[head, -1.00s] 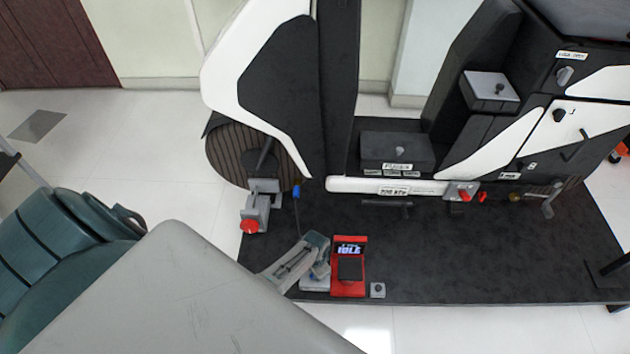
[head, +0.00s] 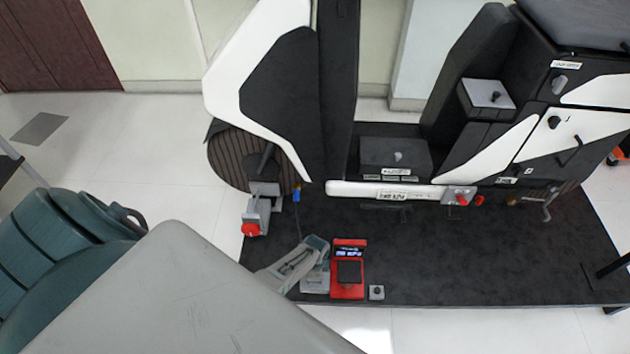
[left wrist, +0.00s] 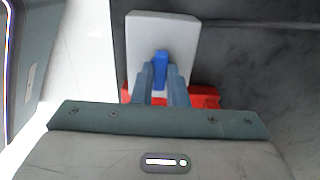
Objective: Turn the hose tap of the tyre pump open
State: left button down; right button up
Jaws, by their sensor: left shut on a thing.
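The red tyre pump (head: 348,291) stands on the dark mat, with a lit display at its top. A pale grey block (head: 315,285) sits directly left of it. In the left wrist view this block (left wrist: 183,42) shows with an upright blue tap handle (left wrist: 160,62) over it, and red pump parts show behind my fingers. My left gripper (left wrist: 161,84) has its two fingers on either side of the blue handle and is shut on it. In the head view my left gripper (head: 320,262) is over the grey block and hides the handle. My right gripper is not seen.
A blue hose end (head: 296,195) stands near the ribbed wheel (head: 232,158). A grey clamp with a red knob (head: 250,229) is left of it. A small grey button box (head: 376,292) is right of the pump.

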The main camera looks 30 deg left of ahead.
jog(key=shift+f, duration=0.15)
pick_arm(q)
jog(key=c, duration=1.4)
grip_release()
jog(key=shift+c, duration=0.2)
jog(key=shift+r, duration=0.1)
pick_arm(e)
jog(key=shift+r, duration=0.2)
